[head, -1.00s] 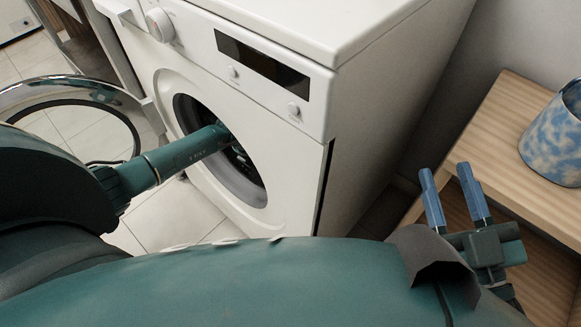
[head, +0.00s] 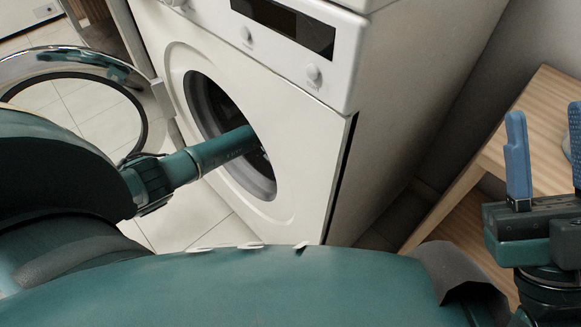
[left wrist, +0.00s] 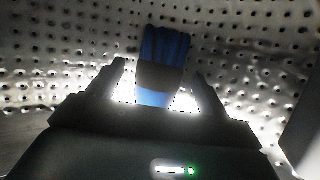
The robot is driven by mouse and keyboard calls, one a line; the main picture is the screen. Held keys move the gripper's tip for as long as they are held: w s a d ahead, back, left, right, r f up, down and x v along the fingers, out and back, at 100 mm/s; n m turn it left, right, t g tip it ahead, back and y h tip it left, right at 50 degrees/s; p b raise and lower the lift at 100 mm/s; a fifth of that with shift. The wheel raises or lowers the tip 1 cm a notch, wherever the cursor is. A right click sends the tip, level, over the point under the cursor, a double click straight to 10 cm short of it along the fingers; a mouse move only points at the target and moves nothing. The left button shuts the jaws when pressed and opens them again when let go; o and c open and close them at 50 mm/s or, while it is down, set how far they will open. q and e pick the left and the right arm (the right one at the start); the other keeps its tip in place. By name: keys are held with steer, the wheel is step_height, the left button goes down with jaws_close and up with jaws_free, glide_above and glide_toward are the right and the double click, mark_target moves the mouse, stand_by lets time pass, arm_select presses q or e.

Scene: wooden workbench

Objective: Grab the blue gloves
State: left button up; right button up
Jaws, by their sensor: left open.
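The blue gloves (left wrist: 163,52), a bundle with a dark grey band across it, show in the left wrist view inside the perforated metal drum. My left gripper (left wrist: 160,74) is open, with one dark finger on each side of the bundle. I cannot tell whether the fingers touch it. In the head view my left forearm reaches through the round opening of the white washing machine (head: 300,135), which hides the left gripper and the gloves. My right gripper (head: 547,112), with blue fingers, is open and empty at the right edge.
The round glass door (head: 95,60) of the machine stands open at the left. A wooden shelf unit (head: 470,165) is at the right, close behind my right gripper. Tiled floor (head: 180,225) shows below the opening. The drum wall (left wrist: 60,75) surrounds my left gripper.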

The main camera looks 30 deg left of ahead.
arm_select(q)
steer(key=shift+f, duration=0.2)
stand_by(0.6)
steer(key=shift+c, duration=0.6)
steer(key=c, duration=1)
steer(key=shift+r, duration=0.15)
